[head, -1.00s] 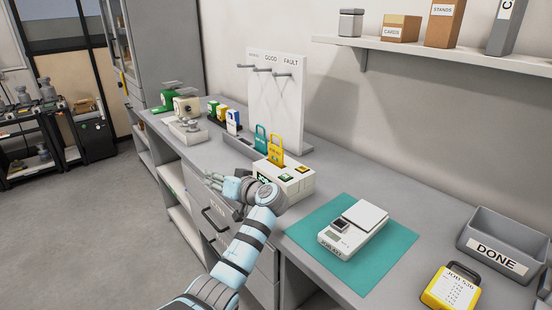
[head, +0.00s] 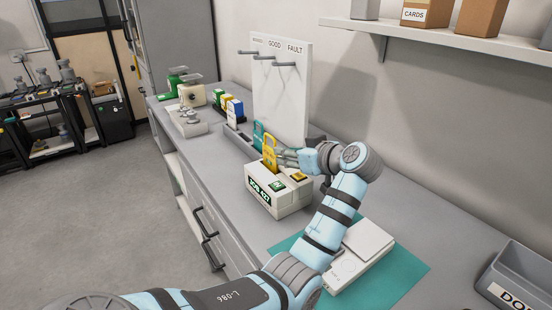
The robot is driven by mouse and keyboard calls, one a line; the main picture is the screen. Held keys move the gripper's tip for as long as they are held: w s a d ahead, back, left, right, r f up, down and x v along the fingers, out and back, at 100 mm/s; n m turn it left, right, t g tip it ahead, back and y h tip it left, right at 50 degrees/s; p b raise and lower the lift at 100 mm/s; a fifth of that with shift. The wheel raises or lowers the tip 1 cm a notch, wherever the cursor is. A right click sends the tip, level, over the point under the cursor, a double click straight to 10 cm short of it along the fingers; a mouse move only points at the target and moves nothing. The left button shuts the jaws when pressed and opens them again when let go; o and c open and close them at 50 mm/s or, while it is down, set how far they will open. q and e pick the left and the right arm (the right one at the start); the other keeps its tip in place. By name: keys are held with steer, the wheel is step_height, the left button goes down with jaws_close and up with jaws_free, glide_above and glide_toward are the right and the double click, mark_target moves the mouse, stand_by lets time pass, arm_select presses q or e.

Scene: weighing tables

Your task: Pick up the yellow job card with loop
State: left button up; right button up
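The yellow job card with loop (head: 269,153) stands upright at the back of a pale box (head: 263,203) with a dark label and square buttons. A teal card with a loop (head: 258,135) stands just behind it, to its left. My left gripper (head: 281,158) is at the right side of the yellow card, with its fingers pointing left at it. The fingers overlap the card's edge in the picture, so I cannot tell whether they touch it or are closed. My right gripper is not in view.
A white scale (head: 362,255) on a teal mat (head: 405,285) lies under my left arm. A white pegboard (head: 283,95) stands behind the cards. A grey bin (head: 520,275) is at the right. Small coloured boxes (head: 227,107) stand further back.

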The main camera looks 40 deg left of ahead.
mark_target(267, 152)
arm_select(q)
steer(key=x, duration=1.1)
steer(key=shift+f, duration=0.2)
steer(key=shift+s+a, duration=0.15)
jaws_close()
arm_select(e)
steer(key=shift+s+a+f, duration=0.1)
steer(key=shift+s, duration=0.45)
